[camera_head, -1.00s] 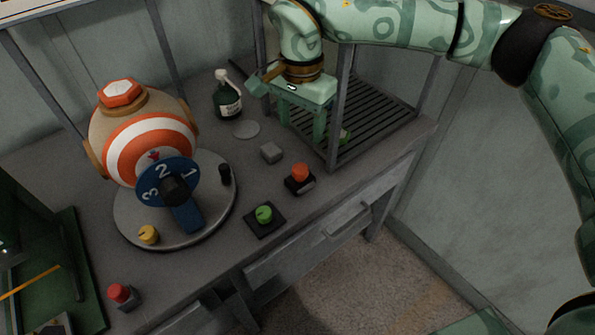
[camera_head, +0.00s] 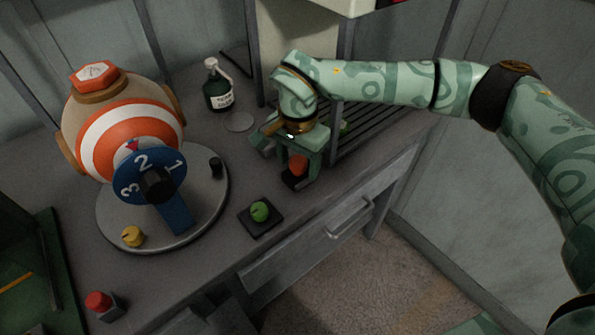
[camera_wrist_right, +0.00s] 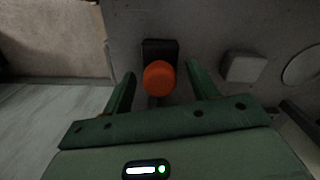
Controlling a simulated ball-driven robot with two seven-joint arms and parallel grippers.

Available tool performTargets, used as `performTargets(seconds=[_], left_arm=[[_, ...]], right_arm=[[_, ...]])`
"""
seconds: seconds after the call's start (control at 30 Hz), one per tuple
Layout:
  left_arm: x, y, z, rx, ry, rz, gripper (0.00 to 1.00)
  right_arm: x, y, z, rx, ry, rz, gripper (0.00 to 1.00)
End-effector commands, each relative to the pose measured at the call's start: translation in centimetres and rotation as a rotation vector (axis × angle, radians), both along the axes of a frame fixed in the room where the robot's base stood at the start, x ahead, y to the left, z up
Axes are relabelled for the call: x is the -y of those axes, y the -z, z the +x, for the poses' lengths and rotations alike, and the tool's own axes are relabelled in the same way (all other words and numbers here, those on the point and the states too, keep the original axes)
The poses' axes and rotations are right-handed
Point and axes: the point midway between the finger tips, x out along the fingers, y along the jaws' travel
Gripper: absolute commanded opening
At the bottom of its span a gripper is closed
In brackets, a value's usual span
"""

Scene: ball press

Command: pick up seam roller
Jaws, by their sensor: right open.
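A piece with a round orange top and a dark base (camera_head: 298,164) stands on the grey workbench; I take it to be the seam roller, though its shape is partly hidden. My right gripper (camera_head: 297,174) is over it, pointing down, with its green fingers open on either side. The right wrist view shows the orange top (camera_wrist_right: 159,78) between the two apart fingers (camera_wrist_right: 161,72), with no clear contact. My left gripper is not in view.
A striped ball (camera_head: 128,130) with a numbered blue dial stands on a round plate at left. A dark bottle (camera_head: 218,90) stands behind. A small grey block (camera_wrist_right: 244,67) lies beside the gripper. A slatted rack (camera_head: 372,127) is at right.

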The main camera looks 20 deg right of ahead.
Motion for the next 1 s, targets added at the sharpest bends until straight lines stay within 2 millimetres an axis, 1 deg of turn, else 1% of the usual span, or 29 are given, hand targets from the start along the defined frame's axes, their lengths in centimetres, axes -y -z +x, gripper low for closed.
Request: performTargets(seconds=[0.07, 0.1, 0.17, 0.2, 0.27, 0.53, 0.67, 0.77, 0.83, 0.97, 1.0], left_arm=[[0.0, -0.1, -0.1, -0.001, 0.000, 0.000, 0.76], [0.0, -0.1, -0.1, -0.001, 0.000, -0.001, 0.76], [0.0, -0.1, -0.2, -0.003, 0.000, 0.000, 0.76], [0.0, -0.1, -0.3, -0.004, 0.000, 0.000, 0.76], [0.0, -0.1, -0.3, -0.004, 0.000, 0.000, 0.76], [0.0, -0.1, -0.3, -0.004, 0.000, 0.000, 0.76], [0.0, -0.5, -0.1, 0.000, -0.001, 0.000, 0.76], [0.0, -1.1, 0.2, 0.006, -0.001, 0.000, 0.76], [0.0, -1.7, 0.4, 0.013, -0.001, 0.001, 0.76], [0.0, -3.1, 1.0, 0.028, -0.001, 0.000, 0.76], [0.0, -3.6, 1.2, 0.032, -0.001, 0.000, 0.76]], right_arm=[[0.0, -0.2, 0.0, 0.001, 0.000, 0.001, 0.59], [0.0, -0.2, 0.0, 0.001, -0.001, 0.001, 0.48], [0.0, -0.2, 0.0, 0.001, -0.001, 0.001, 0.31], [0.0, -0.2, 0.0, 0.001, -0.001, 0.001, 0.20], [0.0, -0.1, 0.0, 0.001, -0.001, 0.001, 0.04], [0.0, -0.2, 0.0, 0.002, -0.001, 0.000, 0.04], [0.0, -1.1, 0.0, 0.004, -0.001, 0.001, 0.04], [-0.1, -2.5, 0.0, 0.006, -0.001, 0.000, 0.04], [0.0, -3.9, 0.1, 0.008, -0.001, 0.001, 0.04], [0.8, -6.8, -2.1, 0.009, -0.002, 0.000, 0.04], [1.1, -7.8, -2.9, 0.009, -0.003, 0.001, 0.04]])
